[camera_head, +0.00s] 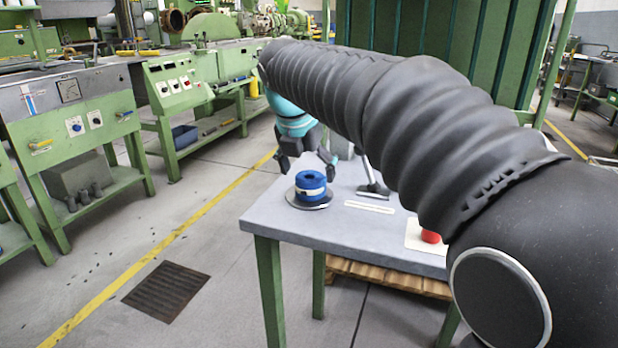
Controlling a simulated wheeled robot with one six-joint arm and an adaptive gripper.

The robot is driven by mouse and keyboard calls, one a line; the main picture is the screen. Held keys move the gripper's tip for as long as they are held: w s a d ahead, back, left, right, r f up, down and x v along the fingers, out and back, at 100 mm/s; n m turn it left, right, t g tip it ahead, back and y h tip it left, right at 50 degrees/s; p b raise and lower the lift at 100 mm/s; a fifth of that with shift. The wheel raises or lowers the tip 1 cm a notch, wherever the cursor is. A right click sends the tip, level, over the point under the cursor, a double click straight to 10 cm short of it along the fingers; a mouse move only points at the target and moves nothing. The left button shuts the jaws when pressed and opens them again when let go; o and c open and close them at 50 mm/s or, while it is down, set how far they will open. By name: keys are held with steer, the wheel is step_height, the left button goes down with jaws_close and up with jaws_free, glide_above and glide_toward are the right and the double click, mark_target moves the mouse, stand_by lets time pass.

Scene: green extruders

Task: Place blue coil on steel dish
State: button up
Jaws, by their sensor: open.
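The blue coil (311,184) is a squat blue ring with a pale band around its middle. It sits upright on the round steel dish (323,205), whose grey rim shows beneath it, near the left edge of the table. My gripper (307,169) is open, with its dark fingers spread just behind and above the coil. One finger is to the left and one to the right. Nothing shows between the fingers, and I cannot tell whether they touch the coil.
The grey table (350,235) also carries a pale flat strip (369,207), a dark tool with a flat foot (374,190) and a red object (431,237) on a cream square (414,240). My arm hides the table's right side. Green machines (75,120) stand left across the floor.

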steer(key=v, duration=0.8)
steer(key=shift+r+p, duration=0.35)
steer(key=shift+p, duration=0.1)
